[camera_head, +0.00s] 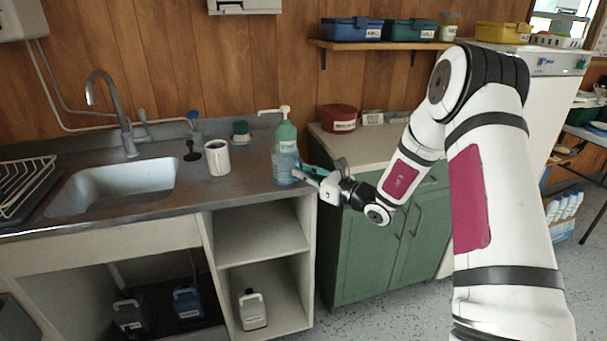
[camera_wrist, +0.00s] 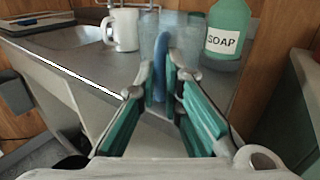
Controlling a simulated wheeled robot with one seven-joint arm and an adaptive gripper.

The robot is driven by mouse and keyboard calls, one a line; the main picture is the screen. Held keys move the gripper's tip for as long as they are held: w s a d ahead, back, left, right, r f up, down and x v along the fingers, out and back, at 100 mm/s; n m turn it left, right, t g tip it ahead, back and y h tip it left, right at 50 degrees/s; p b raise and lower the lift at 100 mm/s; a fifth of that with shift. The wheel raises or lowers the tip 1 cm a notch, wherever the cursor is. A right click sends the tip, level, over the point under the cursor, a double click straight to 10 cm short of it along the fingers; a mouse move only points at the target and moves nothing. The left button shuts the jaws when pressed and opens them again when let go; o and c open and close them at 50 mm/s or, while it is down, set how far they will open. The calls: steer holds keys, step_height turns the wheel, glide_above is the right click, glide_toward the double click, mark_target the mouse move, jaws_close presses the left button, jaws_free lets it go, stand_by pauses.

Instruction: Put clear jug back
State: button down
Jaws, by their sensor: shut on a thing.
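The clear jug (camera_head: 284,170) is a see-through, bluish vessel at the right end of the sink counter, upright in front of the green soap bottle (camera_head: 286,133). In the wrist view the clear jug (camera_wrist: 187,35) is straight ahead, with its blue handle (camera_wrist: 159,68) towards me. My gripper (camera_head: 304,172) reaches in from the right; in the wrist view its fingertips (camera_wrist: 168,80) are closed around the handle. The jug's base is partly hidden by the fingers, so I cannot tell whether it touches the counter.
A white mug (camera_head: 217,158) stands on the counter (camera_head: 245,182) left of the jug. The sink (camera_head: 115,188) and a dish rack (camera_head: 25,185) lie further left. A lower cabinet top with a red tin (camera_head: 338,118) is at the right. The open shelf (camera_head: 262,238) below is clear.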

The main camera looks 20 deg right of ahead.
steer(key=c, duration=1.7)
jaws_free()
steer(key=shift+f, duration=0.1)
